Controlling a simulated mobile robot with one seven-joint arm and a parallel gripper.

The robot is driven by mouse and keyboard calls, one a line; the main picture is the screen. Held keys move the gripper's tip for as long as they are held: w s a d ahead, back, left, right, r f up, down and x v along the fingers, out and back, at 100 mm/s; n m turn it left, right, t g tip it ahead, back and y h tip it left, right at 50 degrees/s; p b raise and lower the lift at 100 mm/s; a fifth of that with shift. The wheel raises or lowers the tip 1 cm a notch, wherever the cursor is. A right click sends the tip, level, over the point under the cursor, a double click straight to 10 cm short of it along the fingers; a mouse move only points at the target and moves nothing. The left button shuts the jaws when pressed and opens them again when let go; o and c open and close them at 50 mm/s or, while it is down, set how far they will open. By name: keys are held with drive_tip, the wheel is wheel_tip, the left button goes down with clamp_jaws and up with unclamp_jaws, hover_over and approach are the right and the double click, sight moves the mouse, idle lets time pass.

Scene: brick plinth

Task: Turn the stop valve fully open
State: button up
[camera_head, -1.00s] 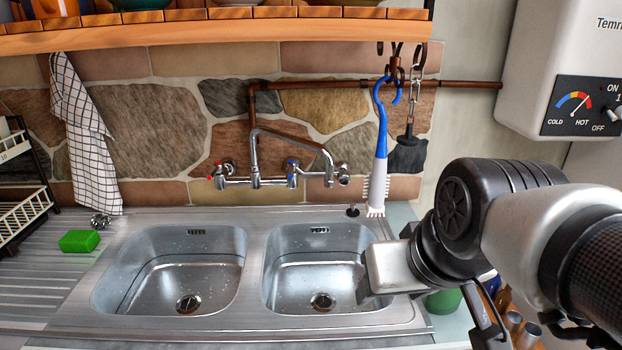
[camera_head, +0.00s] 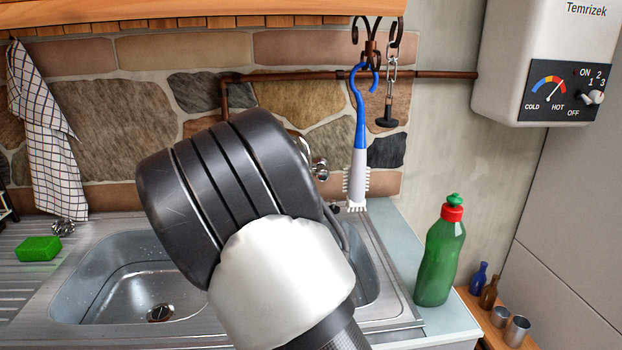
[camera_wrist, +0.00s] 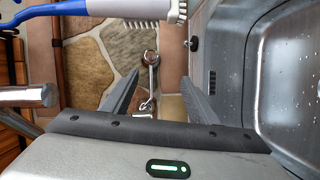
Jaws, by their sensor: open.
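A chrome fitting with a round end (camera_head: 320,170), which looks like the stop valve, sits at the right end of the wall tap. My arm hides most of the tap in the head view. My gripper (camera_wrist: 160,76) is open and empty. Its fingers point toward the wall, on either side of the stem in the picture; they look short of the fitting. The head view hides my gripper behind the arm. How far the valve is turned cannot be told.
A blue and white brush (camera_head: 359,140) and a chained plug (camera_head: 387,115) hang right of the fitting. The steel sink (camera_head: 90,285) lies below. A green bottle (camera_head: 440,255) stands at right. A grey metal rod (camera_wrist: 28,97) is at the wrist view's left.

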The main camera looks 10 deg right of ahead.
sight(321, 176)
drive_tip(key=shift+n+t+h, duration=0.5)
drive_tip(key=shift+n, duration=0.1)
drive_tip(key=b+x, duration=0.1)
drive_tip(key=x, duration=1)
drive_tip(key=b+x, duration=0.1)
drive_tip(key=x, duration=0.5)
drive_tip(key=shift+w+a+r+b, duration=0.15)
drive_tip(key=shift+w+r+b, duration=0.1)
drive_tip(key=shift+r+b, duration=0.1)
drive_tip(key=c, duration=1)
